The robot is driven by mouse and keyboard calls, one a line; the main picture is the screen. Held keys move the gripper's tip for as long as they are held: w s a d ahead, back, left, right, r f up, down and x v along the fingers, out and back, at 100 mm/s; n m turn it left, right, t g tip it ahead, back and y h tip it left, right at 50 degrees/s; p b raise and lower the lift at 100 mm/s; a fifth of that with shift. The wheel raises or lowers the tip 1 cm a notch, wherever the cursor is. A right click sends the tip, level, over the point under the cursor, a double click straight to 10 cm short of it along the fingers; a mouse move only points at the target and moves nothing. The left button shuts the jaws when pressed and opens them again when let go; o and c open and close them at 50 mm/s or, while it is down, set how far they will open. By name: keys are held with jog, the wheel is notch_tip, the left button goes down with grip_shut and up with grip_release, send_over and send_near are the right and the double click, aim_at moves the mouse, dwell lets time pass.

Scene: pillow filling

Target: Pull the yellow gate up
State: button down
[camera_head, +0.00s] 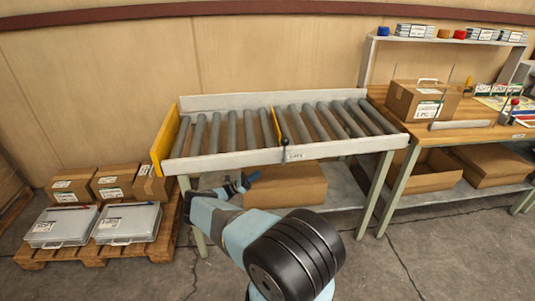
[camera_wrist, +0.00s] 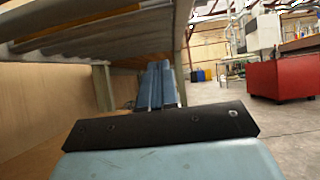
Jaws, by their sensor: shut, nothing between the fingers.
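The roller table (camera_head: 240,157) carries a thin yellow gate (camera_head: 276,124) across the middle of its rollers, sitting low between them. A lever with a black knob (camera_head: 285,142) stands at the front rail by the gate, above a small label. My gripper (camera_head: 246,181) is below and left of the lever, in front of the table and under its rail height. It is shut and empty, apart from the gate and lever. In the wrist view its blue fingers (camera_wrist: 160,75) are together, pointing past the table's underside (camera_wrist: 110,40).
A yellow end plate (camera_head: 168,140) closes the table's left end. A cardboard box (camera_head: 287,187) is on the shelf below. A pallet (camera_head: 160,240) with boxes and grey cases is at left. A wooden workbench (camera_head: 460,135) stands right. Floor in front is open.

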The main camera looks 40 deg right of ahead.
jog(key=w+a+r+x, duration=0.1)
jog(key=r+x, duration=0.1)
jog(key=x, duration=1.1)
jog(key=shift+r, duration=0.2)
jog(key=shift+s+d, duration=0.1)
jog(key=shift+r, duration=0.1)
